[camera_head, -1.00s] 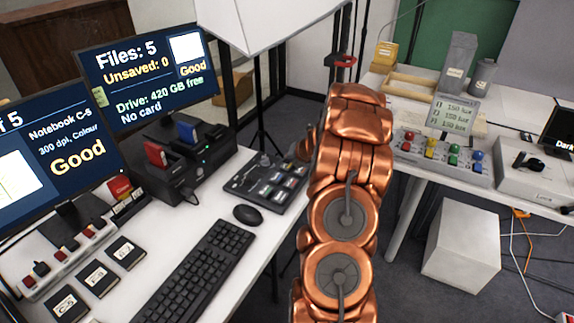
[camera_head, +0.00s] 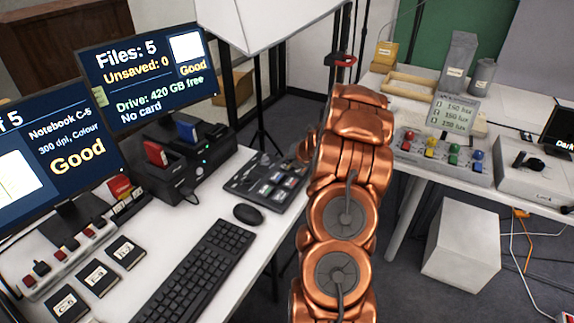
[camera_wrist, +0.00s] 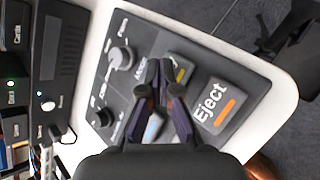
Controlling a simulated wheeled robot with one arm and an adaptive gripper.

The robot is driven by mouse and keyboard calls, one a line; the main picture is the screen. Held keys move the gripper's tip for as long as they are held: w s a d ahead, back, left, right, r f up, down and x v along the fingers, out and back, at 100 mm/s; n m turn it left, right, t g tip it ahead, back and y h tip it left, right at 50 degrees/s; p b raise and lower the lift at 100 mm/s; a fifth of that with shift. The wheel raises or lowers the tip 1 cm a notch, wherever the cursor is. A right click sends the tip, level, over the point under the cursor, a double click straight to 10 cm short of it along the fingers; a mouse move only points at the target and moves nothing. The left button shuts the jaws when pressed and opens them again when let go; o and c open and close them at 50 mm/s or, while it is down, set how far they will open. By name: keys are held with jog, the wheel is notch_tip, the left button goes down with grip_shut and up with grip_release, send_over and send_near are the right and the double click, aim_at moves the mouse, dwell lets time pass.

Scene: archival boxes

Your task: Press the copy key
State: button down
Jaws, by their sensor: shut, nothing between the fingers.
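The control panel (camera_head: 238,183) lies on the white desk beside my arm. It fills the middle of the wrist view (camera_wrist: 118,84), with knobs and several keys. The Eject key (camera_wrist: 222,108) has an orange bar and lies right of my fingers. Another key (camera_wrist: 184,66) with a yellow-green bar is partly covered by the fingertips. A light-blue bar (camera_wrist: 152,127) shows between my fingers. No copy label can be read; my gripper hides part of the keys. My gripper (camera_wrist: 160,76) is shut and empty over the keys. I cannot tell whether its tips touch them.
A black card dock (camera_head: 185,165) with red and blue cards stands left of the panel. A mouse (camera_head: 248,215) and keyboard (camera_head: 197,270) lie in front. Two monitors stand at the left, one reading "Files: 5, Unsaved: 0" (camera_head: 150,75). A light stand rises behind.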

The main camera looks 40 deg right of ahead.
jog(key=shift+f, duration=0.25)
dwell(0.4)
jog(key=shift+r, duration=0.1)
jog(key=shift+r+p, duration=0.85)
jog(key=shift+p, duration=0.45)
jog(key=shift+r, duration=0.1)
notch_tip(320, 180, up, 5)
jog(key=p, duration=0.6)
dwell(0.5)
